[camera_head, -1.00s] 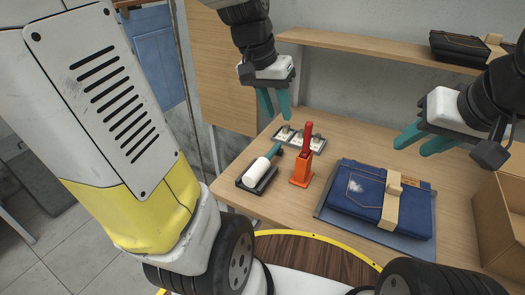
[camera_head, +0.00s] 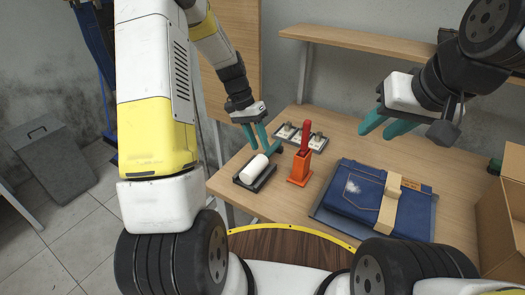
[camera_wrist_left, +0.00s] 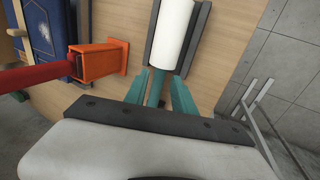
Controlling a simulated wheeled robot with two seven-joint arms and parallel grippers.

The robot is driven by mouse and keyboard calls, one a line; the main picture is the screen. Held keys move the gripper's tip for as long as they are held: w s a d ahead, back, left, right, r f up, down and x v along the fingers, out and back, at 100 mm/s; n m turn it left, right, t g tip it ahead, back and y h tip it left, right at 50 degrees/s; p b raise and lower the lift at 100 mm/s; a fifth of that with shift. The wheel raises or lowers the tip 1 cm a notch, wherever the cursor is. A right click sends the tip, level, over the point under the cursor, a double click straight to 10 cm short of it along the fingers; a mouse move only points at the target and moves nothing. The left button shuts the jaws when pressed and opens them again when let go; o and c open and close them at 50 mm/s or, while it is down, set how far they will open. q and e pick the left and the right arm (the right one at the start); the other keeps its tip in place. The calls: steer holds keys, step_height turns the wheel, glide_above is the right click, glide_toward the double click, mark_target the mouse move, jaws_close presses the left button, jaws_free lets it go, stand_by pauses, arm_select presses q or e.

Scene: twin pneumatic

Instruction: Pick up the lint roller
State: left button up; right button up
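The lint roller (camera_head: 253,167) has a white roll and a teal handle. It lies on a dark tray (camera_head: 267,178) at the near left of the table. My left gripper (camera_head: 258,137) is above the handle end, its teal fingers open and pointing down. In the left wrist view, the white roll (camera_wrist_left: 172,35) lies in the dark tray beyond the fingers, and the teal handle (camera_wrist_left: 156,86) appears between the open fingertips of the left gripper (camera_wrist_left: 160,82). Contact cannot be told. My right gripper (camera_head: 382,126) is open and empty above the right part of the table.
An orange holder (camera_head: 299,170) with a red-handled tool stands just right of the roller. Behind it is a metal plate with knobs (camera_head: 310,137). Folded jeans with a tan band (camera_head: 355,197) lie on a blue-grey mat. A cardboard box (camera_head: 500,215) is at the right.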

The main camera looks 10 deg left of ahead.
mark_target(264, 155)
arm_select(q)
steer(key=x, duration=0.4)
steer(key=shift+f, duration=0.25)
steer(key=shift+c, duration=0.2)
jaws_close()
steer(key=shift+w+r, duration=0.1)
steer(key=shift+r, duration=0.55)
step_height(264, 155, up, 2)
steer(key=shift+r, duration=0.1)
steer(key=s+d+r, duration=0.1)
steer(key=s+d, duration=0.1)
steer(key=s, duration=1.4)
steer(key=shift+d+r, duration=0.3)
